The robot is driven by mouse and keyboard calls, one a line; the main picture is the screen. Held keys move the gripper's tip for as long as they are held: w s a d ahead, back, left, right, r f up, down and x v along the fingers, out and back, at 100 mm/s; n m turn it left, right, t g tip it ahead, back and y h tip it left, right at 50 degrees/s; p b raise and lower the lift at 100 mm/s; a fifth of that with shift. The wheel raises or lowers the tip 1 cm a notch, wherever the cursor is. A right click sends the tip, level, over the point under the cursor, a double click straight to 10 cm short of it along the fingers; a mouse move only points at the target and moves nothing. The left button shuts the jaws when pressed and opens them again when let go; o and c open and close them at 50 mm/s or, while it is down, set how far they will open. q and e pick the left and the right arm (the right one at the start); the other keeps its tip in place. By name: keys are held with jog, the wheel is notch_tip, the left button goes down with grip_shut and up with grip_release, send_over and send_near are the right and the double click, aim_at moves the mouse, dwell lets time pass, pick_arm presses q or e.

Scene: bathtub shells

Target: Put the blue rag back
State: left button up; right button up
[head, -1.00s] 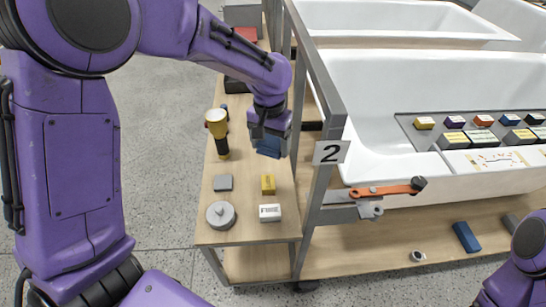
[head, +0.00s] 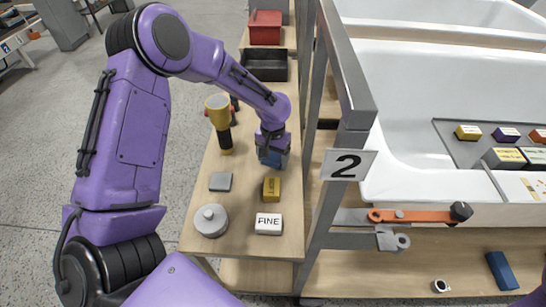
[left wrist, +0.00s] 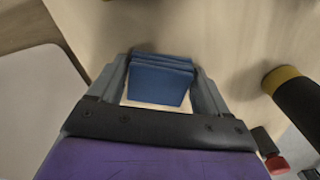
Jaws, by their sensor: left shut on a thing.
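The blue rag (head: 274,160) is a folded blue block at the bench's right side, partly hidden by my left gripper (head: 273,153). My left gripper points down and is shut on the rag. In the left wrist view, the rag (left wrist: 160,80) shows as stacked layers between the two fingers. I cannot tell whether the rag touches the bench top (head: 240,190). My right gripper is out of view.
On the bench are a yellow-black torch (head: 219,115), a grey block (head: 220,181), a yellow block (head: 271,187), a white "FINE" block (head: 268,223), a round grey weight (head: 211,220), a dark tray (head: 265,64) and a red box (head: 265,27). A metal frame post (head: 333,150) stands to the right.

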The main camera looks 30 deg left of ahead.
aim_at(272, 157)
pick_arm(q)
jog(key=shift+s+r, duration=0.15)
jog(key=shift+s, duration=0.1)
jog(key=shift+f, duration=0.2)
jog(key=o, duration=1)
jog(key=shift+w, duration=0.15)
jog(key=shift+c, duration=0.2)
notch_tip(272, 157, up, 12)
jog(key=p, duration=0.1)
jog(key=shift+r, duration=0.25)
